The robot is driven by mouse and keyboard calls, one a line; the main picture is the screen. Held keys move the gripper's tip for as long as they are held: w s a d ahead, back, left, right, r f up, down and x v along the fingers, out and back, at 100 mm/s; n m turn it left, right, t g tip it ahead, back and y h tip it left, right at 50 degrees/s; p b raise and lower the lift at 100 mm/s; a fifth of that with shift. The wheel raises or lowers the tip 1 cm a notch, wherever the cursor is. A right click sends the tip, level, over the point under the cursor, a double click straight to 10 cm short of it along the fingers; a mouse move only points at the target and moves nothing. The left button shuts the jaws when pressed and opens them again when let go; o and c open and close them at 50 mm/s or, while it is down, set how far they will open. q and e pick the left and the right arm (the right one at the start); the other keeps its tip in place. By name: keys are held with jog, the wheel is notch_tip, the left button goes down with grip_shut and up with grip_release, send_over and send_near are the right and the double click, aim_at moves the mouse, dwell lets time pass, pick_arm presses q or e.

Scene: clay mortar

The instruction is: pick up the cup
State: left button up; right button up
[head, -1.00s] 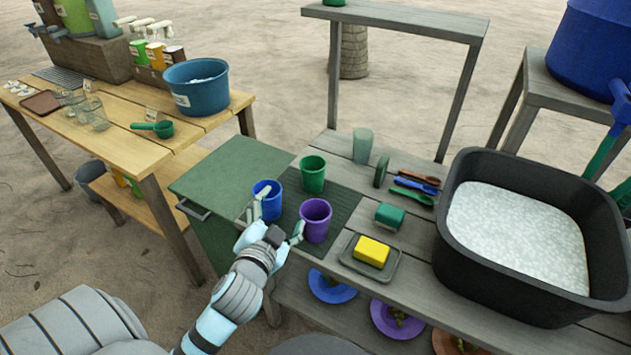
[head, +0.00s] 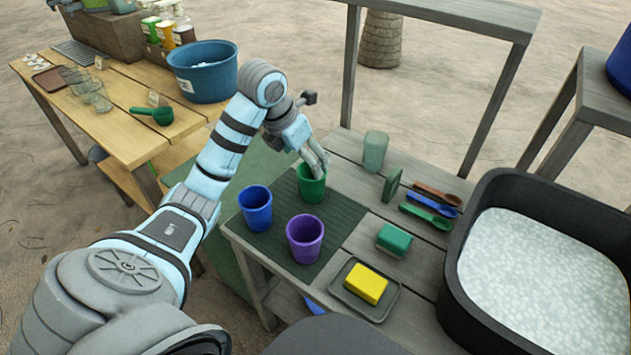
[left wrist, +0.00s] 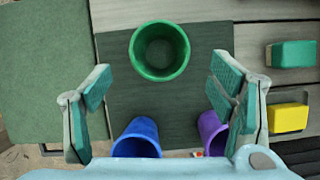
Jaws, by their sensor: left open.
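Three cups stand upright on the dark ribbed mat (head: 343,222): a green cup (head: 311,189) at the back, a blue cup (head: 256,210) at the left and a purple cup (head: 304,240) at the front. My left gripper (head: 318,165) is by the rim of the green cup in the head view and hides part of it. In the left wrist view the gripper (left wrist: 160,100) is open and empty. The green cup (left wrist: 160,51) lies ahead, between the lines of its two fingers. The blue cup (left wrist: 138,138) and purple cup (left wrist: 212,131) show lower down. My right gripper does not show.
A frosted cup (head: 375,151), a green sponge (head: 394,240), coloured spoons (head: 437,194) and yellow soap (head: 366,284) on a grey dish are to the right. A black tub (head: 452,290) stands at the right. A wooden table (head: 118,122) holds a blue bucket (head: 202,72).

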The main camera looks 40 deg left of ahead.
aim_at(316, 180)
pick_arm(q)
jog(key=b+x, duration=0.3)
jog(key=x, duration=0.8)
jog(key=shift+w+a+f, duration=0.1)
jog(key=shift+w+f, duration=0.05)
jog(key=shift+f, duration=0.15)
jog(key=c, duration=1.2)
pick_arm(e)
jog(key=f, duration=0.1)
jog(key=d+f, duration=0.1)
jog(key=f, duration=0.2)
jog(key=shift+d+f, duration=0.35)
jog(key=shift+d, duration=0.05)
